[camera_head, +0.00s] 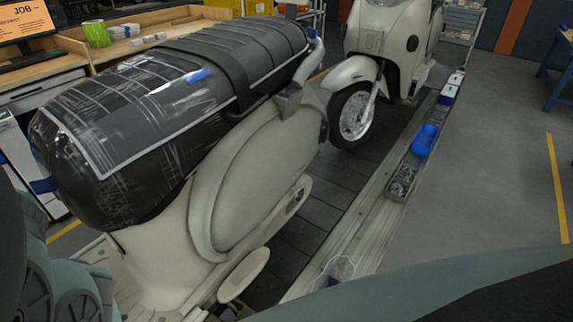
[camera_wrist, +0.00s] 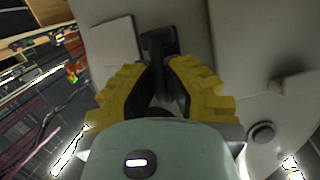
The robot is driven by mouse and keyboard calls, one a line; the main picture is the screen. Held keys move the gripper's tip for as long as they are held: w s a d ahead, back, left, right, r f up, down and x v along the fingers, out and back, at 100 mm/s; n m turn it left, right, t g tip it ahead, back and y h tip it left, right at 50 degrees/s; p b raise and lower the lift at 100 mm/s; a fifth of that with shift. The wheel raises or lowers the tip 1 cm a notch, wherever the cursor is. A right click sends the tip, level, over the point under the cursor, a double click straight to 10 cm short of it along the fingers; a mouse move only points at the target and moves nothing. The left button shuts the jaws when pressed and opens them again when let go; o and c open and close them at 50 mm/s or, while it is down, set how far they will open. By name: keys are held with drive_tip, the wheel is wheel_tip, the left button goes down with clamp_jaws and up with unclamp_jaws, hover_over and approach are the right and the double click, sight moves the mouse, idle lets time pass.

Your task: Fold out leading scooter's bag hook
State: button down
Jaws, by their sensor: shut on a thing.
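In the wrist view, my gripper (camera_wrist: 160,68) has its two yellow ridged fingers closed around a dark bag hook (camera_wrist: 158,40). The hook stands against a cream scooter panel (camera_wrist: 235,40); its upper end shows beyond the fingertips, and its lower part is hidden between them. In the head view, a cream scooter (camera_head: 255,180) with a long black seat stands close by. A second cream scooter (camera_head: 392,35) stands further back, its front wheel toward the near one. The hook and my gripper do not show in the head view, and I cannot tell there which scooter is held.
Both scooters stand on the dark slat conveyor (camera_head: 318,190). Its right edge carries a blue bin (camera_head: 424,140) and a bin of small parts (camera_head: 402,183). A wooden bench (camera_head: 130,45) is at the back left. The grey floor on the right (camera_head: 490,165) is clear.

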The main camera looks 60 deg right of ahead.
drive_tip(key=f+t+y+b, duration=0.1)
drive_tip(key=y+b, duration=0.2)
drive_tip(key=b, duration=0.7)
drive_tip(key=d+f+m+t+y+b, duration=0.1)
drive_tip(key=y+b, duration=0.2)
drive_tip(key=b, duration=0.7)
drive_tip(key=m+y+b, duration=0.1)
drive_tip(key=y+b, duration=0.2)
drive_tip(key=b, duration=0.7)
drive_tip(key=shift+s+d+f+t+y, duration=0.15)
drive_tip(key=shift+d+f+t+y, duration=0.15)
drive_tip(key=shift+d+f+t, duration=0.1)
drive_tip(key=shift+r+m+t+b, duration=0.15)
drive_tip(key=shift+m+t+b, duration=0.15)
drive_tip(key=c, duration=1)
unclamp_jaws()
